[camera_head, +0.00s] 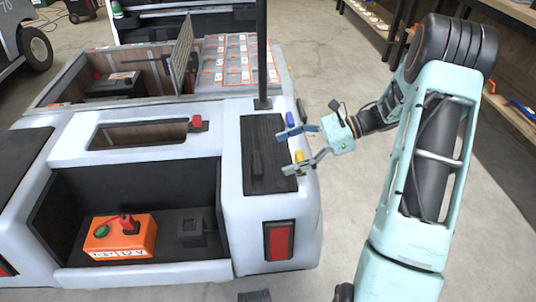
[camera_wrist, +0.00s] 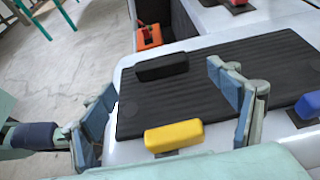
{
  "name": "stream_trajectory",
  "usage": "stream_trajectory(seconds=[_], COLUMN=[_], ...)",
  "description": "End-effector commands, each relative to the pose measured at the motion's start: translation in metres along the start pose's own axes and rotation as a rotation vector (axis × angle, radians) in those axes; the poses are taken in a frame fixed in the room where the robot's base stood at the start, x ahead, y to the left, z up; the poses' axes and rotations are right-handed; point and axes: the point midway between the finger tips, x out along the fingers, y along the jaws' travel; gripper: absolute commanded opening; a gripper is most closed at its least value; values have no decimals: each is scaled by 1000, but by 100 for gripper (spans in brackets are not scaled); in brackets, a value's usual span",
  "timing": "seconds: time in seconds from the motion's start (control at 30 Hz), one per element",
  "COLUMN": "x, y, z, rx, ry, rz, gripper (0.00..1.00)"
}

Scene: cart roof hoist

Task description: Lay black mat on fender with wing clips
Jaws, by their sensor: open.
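The black ribbed mat (camera_head: 262,130) lies flat on the pale fender (camera_head: 270,213) at the cart's right side. It also shows in the wrist view (camera_wrist: 190,103). A black block (camera_wrist: 161,67) lies on the mat near its left edge there. A yellow block (camera_wrist: 174,135) sits at the mat's near edge, and a blue block (camera_wrist: 308,105) sits at the right. These may be the wing clips; I cannot tell for sure. My gripper (camera_head: 284,152) is open and empty, with its fingers spread over the mat's right edge in the head view, near the yellow block.
A black post (camera_head: 262,50) rises just behind the mat. A red block (camera_head: 195,123) sits on the cart body to the left. An orange box (camera_head: 120,238) stands in the open rear bay. Bare floor lies right of the cart, with shelves beyond.

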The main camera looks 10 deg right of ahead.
Motion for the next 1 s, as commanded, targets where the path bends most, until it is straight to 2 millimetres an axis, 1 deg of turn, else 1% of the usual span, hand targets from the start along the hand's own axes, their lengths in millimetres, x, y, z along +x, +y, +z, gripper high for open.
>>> stream_trajectory(seconds=[0.03,0.1,0.2,0.3,0.83,0.87,0.93,0.97,1.0], x=[-12,-23,-34,-40,-41,-41,-41,-42,-43], y=[0,0,0,0,-2,-4,-19,-29,-47], z=[1,1,1,0,1,2,9,14,23], rx=[1,1,1,1,2,4,20,31,51], ry=[1,1,1,1,4,9,35,52,80], rz=[-3,-2,-1,0,-3,-11,-48,-76,-126], gripper=[82,82,82,82,82,82,82,82,82])
